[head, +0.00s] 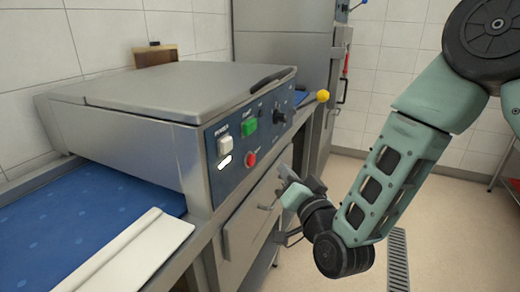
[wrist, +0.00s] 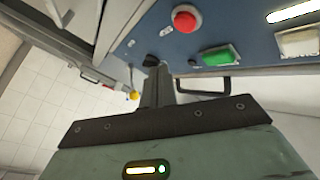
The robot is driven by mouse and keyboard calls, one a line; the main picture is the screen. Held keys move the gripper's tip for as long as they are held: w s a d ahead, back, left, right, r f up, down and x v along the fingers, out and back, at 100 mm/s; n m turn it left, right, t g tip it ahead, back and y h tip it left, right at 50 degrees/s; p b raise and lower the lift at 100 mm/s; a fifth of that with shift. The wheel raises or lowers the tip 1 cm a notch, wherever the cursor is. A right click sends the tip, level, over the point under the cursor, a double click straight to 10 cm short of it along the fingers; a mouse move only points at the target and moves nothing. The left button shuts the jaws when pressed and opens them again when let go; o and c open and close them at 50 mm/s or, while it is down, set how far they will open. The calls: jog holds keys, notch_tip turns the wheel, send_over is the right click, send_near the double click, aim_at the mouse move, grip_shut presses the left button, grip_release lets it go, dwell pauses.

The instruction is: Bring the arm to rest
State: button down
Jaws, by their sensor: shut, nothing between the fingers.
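My arm comes down from the upper right of the head view and bends at a low joint. Its end, my gripper (head: 285,174), points up and left in front of the machine's front, just below the control panel (head: 250,130). In the wrist view, my gripper (wrist: 156,75) shows as dark fingers held together, with nothing between them. The panel's red button (wrist: 185,18) and green button (wrist: 220,56) are close beyond the fingers. I cannot tell the exact gap between the fingers and the panel.
The steel machine (head: 190,90) has a blue belt (head: 90,215) and a pale board (head: 130,255) at its left. A tall steel cabinet (head: 285,50) stands behind. Open floor (head: 450,230) lies to the right.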

jog(key=s+a+r+n+g+p, duration=0.25)
jog(key=s+n+g+p, duration=0.3)
jog(key=s+g, duration=0.35)
jog(key=s+d+r+n+g+h+p, duration=0.2)
jog(key=s+d+r+g+h, duration=0.1)
jog(key=s+d, duration=0.4)
jog(key=s+d+r+n+g+h+p, duration=0.2)
jog(key=s+d, duration=0.6)
jog(key=s, duration=0.5)
jog(key=r+g+h, duration=0.1)
jog(key=g+h, duration=0.1)
jog(key=g, duration=0.1)
jog(key=shift+r+g+h+p, duration=0.25)
jog(key=shift+g+h+p, duration=0.05)
jog(key=shift+p, duration=0.05)
jog(key=shift+w, duration=0.1)
